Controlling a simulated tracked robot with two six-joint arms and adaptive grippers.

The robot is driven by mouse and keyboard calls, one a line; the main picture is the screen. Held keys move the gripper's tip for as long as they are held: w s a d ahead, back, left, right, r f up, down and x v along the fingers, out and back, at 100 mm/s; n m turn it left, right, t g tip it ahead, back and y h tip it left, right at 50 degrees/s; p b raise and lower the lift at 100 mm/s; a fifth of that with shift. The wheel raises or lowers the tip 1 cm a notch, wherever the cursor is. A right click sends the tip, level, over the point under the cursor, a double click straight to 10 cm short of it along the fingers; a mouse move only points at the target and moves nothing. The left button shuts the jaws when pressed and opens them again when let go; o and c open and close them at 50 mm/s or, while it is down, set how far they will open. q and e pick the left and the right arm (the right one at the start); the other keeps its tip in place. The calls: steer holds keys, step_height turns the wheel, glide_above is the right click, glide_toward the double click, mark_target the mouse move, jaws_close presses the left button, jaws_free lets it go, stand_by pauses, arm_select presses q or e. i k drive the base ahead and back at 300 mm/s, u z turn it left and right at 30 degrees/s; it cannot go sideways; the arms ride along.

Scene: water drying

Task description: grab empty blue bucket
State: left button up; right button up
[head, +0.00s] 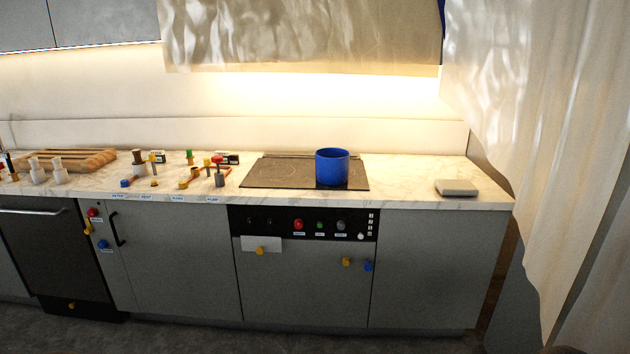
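A blue bucket (332,168) stands upright on the right part of the dark cooktop (275,173), which is set in the marble counter. Its round rim faces up, and I see no handle. Only a little of its inside shows, so I cannot tell whether it is empty. Neither of my grippers is in the head view.
A wooden board (72,160), white bottles (58,170) and several small coloured valve-like parts stand on the left of the counter. A flat grey box (456,187) lies at the right. Curtains (565,130) hang at the right. Counter beside the bucket is clear.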

mark_target(332, 164)
steer(key=u, duration=0.2)
steer(key=i, duration=2.25)
steer(key=u, duration=0.3)
